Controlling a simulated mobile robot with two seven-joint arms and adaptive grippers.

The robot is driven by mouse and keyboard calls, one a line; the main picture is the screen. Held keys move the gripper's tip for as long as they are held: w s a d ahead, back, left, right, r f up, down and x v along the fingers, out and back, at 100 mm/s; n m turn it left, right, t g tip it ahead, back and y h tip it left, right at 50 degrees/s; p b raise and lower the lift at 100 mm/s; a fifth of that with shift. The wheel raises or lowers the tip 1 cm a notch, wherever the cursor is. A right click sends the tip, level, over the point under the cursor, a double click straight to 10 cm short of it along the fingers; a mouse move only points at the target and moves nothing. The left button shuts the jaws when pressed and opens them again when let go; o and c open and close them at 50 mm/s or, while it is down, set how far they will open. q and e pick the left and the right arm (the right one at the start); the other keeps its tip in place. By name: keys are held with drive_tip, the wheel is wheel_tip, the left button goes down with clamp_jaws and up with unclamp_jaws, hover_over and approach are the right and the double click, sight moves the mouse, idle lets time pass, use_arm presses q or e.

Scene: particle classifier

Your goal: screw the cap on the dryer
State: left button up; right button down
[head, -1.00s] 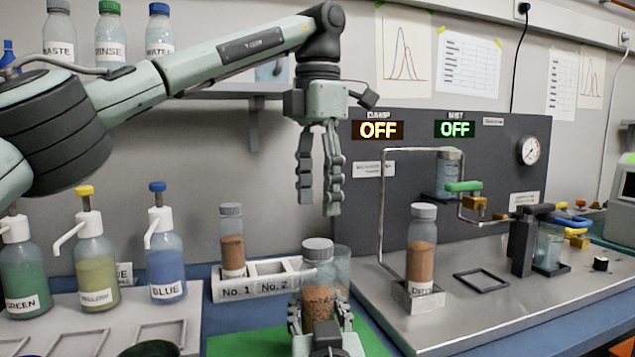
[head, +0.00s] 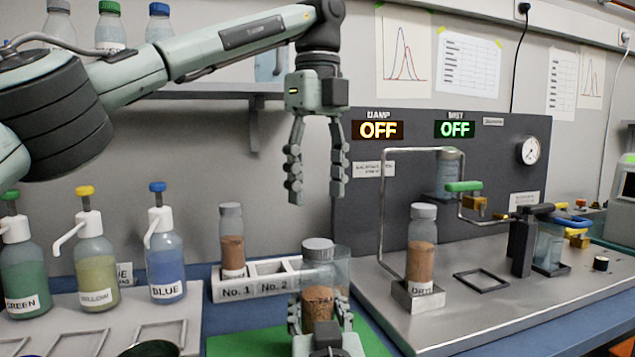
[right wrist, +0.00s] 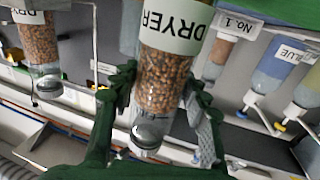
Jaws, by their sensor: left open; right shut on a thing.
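A jar of brown granules (head: 320,300) stands upright low in the head view, with a grey cap (head: 318,243) on its mouth. I cannot tell how tightly the cap sits. My right gripper (head: 320,320) is shut around the jar's lower part. In the right wrist view the held jar (right wrist: 163,80) appears upside down, with a "DRYER" label and its cap (right wrist: 148,133) towards the bottom. My left gripper (head: 317,192) is open and empty, pointing down above the cap, with a clear gap between.
A similar capped jar (head: 422,245) stands in a metal holder on the steel platform (head: 450,325) at right. Another is in slot No. 1 of the white rack (head: 225,292). A clear vessel (head: 342,268) is close behind the held jar. Pump bottles (head: 167,265) stand at left.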

sight(317, 243)
use_arm(q)
drive_tip(key=shift+f, duration=4)
drive_tip(key=shift+c, duration=0.2)
